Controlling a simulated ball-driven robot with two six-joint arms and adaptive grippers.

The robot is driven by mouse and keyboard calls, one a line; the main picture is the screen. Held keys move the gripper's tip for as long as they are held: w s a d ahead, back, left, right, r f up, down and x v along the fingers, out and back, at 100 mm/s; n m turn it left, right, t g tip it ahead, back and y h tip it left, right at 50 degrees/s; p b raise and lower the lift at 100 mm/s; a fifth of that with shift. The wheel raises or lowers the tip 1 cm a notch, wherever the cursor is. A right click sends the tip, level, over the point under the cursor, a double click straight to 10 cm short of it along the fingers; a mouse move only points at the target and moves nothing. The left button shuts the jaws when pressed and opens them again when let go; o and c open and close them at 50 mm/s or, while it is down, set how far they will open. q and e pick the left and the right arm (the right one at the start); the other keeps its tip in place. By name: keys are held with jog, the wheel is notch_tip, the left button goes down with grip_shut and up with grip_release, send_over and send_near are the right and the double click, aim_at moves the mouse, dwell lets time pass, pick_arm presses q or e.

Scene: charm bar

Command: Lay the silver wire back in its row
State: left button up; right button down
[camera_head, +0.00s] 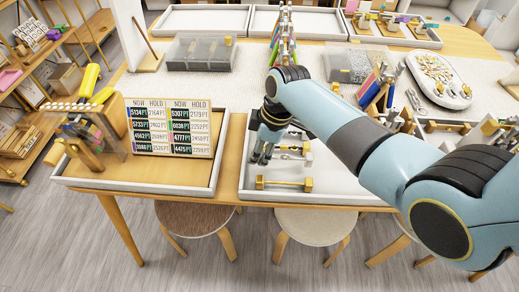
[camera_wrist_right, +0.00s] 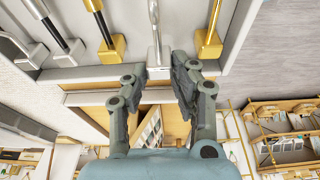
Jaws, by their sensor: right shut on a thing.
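The silver wire (camera_wrist_right: 155,34) shows in the right wrist view as a shiny, straight thin piece, with its near end at my fingertips. My right gripper (camera_wrist_right: 158,72) is shut on it. In the head view my right gripper (camera_head: 263,152) points down over the left part of a white-rimmed tray (camera_head: 243,172); the wire is hard to make out there. Other pieces lie in this tray, including a gold-ended bar (camera_head: 284,184) near the front edge. In the wrist view a gold piece (camera_wrist_right: 208,42) is to the right of the wire and a dark rod with a gold block (camera_wrist_right: 113,47) to its left. My left gripper is not in view.
A wooden-floored tray (camera_head: 182,176) with a price board (camera_head: 168,127) stands to the left. Behind are a clear grey box (camera_head: 197,53), upright tools (camera_head: 282,48) and a white palette of charms (camera_head: 438,76). Stools (camera_head: 313,224) stand below the table's front edge.

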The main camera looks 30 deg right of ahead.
jog(key=shift+f, duration=1.3)
dwell(2.1)
jog(key=c, duration=1)
grip_release()
jog(key=p+v, duration=0.3)
jog(key=shift+r, duration=0.25)
jog(key=shift+p+v, duration=0.35)
jog(key=shift+v, duration=0.95)
